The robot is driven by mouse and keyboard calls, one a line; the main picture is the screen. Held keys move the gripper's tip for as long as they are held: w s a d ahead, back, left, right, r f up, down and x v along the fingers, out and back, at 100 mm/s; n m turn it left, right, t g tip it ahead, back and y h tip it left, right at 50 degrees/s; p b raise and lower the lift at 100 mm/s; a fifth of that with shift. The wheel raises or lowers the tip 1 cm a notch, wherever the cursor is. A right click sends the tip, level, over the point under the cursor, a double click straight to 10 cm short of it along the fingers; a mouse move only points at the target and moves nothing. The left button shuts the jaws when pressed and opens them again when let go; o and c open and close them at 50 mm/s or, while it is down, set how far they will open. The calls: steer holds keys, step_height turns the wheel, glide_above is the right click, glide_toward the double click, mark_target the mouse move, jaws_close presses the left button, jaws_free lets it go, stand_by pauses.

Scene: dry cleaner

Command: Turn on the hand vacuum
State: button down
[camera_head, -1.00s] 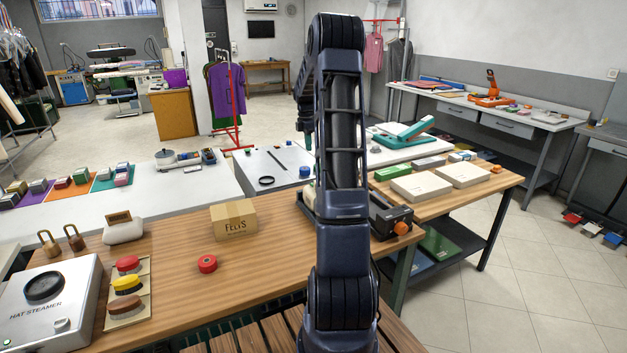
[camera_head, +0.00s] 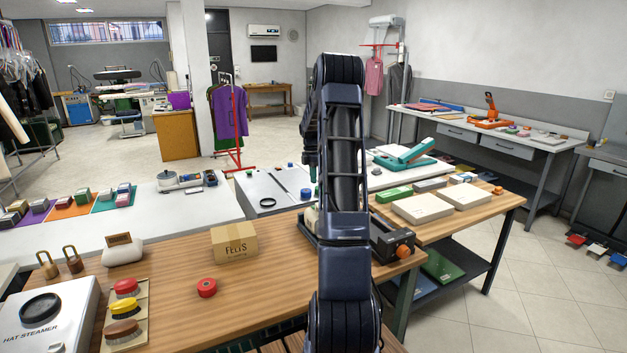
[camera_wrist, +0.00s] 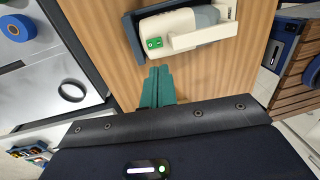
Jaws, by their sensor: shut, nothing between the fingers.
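The hand vacuum (camera_wrist: 182,27) is cream with a grey section and lies at the top of the wrist view, in a dark blue-grey holder on the wooden table. A small green button (camera_wrist: 155,42) sits on its near left part. In the head view my arm hides most of the vacuum; a cream bit (camera_head: 311,215) shows left of the arm. My gripper (camera_wrist: 158,70) has teal fingers, shut together and empty. In the wrist view its tips appear just below the green button; I cannot tell whether they touch the vacuum.
A cardboard box (camera_head: 234,243), a red roll (camera_head: 207,288) and a hat steamer (camera_head: 48,318) stand on the table left of my arm. A black device with an orange knob (camera_head: 403,250) is right of it. The wood between box and holder is clear.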

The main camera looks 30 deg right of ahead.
mark_target(313, 206)
steer(key=f, duration=0.3)
steer(key=s+f, duration=0.1)
steer(key=f, duration=0.7)
steer(key=shift+s+f, duration=0.1)
steer(key=shift+s, duration=0.1)
steer(key=shift+s+f, duration=0.15)
steer(key=shift+f, duration=0.05)
steer(key=shift+w, duration=0.75)
steer(key=shift+r, duration=0.2)
step_height(313, 206, up, 14)
steer(key=shift+s, duration=0.45)
